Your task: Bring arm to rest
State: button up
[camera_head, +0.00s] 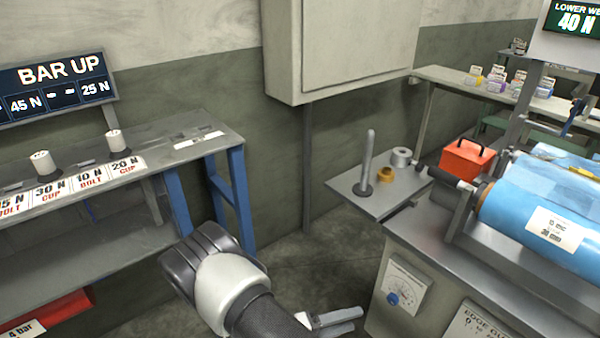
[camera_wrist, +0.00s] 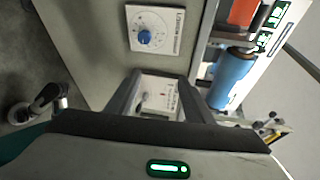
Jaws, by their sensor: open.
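My gripper (camera_head: 338,320) shows at the bottom of the head view, low in front of the grey machine cabinet. Its two fingers are apart with nothing between them. In the wrist view my gripper (camera_wrist: 160,95) is also open, and the cabinet's front with a white label shows between the fingers. My arm's white and black links fill the bottom middle of the head view and hide part of the floor.
The cabinet (camera_head: 375,315) carries a blue-knobbed dial (camera_head: 393,297) and a blue film roll (camera_head: 530,205). A side shelf (camera_head: 345,187) holds an upright post and rings, beside a red box (camera_head: 467,160). A workbench (camera_head: 190,135) stands left. Floor (camera_head: 315,250) between is clear.

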jog(key=s+d+r+n+y, duration=0.1)
jog(key=s+r+n+y, duration=0.35)
jog(key=r+n, duration=0.75)
jog(key=s+r+n+y, duration=0.3)
jog(key=r+n+y, duration=0.3)
jog(key=r+n, duration=0.6)
jog(key=s+d+r+n+y, duration=0.1)
jog(key=s+r+n+y, duration=0.35)
jog(key=r+n, duration=0.75)
notch_tip(320, 180, up, 30)
jog(key=m+p, duration=0.3)
jog(key=p, duration=2.3)
jog(key=shift+f, duration=0.2)
jog(key=shift+s+f, duration=0.1)
jog(key=c, duration=0.4)
jog(key=shift+m, duration=0.3)
